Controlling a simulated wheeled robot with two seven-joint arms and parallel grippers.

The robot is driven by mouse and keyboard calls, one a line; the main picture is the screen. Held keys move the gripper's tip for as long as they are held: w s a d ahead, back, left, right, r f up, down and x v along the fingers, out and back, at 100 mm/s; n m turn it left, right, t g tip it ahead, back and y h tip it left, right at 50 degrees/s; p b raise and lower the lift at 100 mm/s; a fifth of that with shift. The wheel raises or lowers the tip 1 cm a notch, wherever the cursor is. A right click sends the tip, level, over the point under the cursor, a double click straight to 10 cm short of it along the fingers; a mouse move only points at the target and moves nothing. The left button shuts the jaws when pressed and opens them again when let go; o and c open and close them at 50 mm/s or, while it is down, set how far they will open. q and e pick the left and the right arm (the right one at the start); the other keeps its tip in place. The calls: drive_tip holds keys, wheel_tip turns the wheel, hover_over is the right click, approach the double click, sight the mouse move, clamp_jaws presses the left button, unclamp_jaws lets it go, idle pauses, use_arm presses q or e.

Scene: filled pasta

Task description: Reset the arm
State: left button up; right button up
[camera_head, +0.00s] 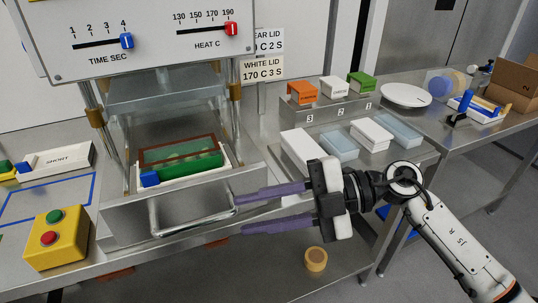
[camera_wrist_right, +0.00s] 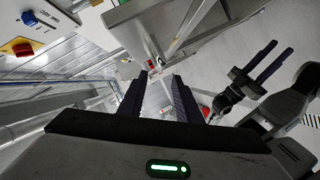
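My right gripper (camera_head: 240,215) is in the middle of the head view, its two purple fingers spread apart with nothing between them. Its fingertips are close to the right end of the drawer handle (camera_head: 190,229); I cannot tell whether they touch it. In the right wrist view its dark fingers (camera_wrist_right: 157,78) also stand apart and empty. Another gripper, which appears to be my left one (camera_wrist_right: 274,62), shows at the right of that view with two parallel fingers apart and empty. The left arm is not in the head view.
The press drawer (camera_head: 125,215) holds a green tray (camera_head: 190,165) with a brown frame. A yellow button box (camera_head: 57,238) stands left of it. Several coloured bins (camera_head: 362,84) and white boxes stand behind my right gripper. A round tan item (camera_head: 316,259) is below.

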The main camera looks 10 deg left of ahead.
drive_tip(key=w+d+m+t+y, duration=0.3)
drive_tip(key=w+m+t+y, duration=0.15)
drive_tip(key=m+t, duration=0.75)
drive_tip(key=d+f+m+t+h, duration=0.8)
drive_tip(key=d+f+m+h, duration=0.35)
drive_tip(key=f, duration=0.25)
drive_tip(key=s+d+f+m+g+h, duration=0.3)
drive_tip(key=s+d+f+g, duration=0.1)
drive_tip(key=s+f, duration=0.5)
drive_tip(key=s+d+f+m+g+h, duration=0.3)
drive_tip(key=s+d+f+g, duration=0.1)
drive_tip(key=s+f, duration=0.6)
wheel_tip(320, 180, down, 3)
drive_tip(key=shift+d+f+g, duration=0.15)
drive_tip(key=shift+f+g, duration=0.05)
drive_tip(key=shift+g, duration=0.2)
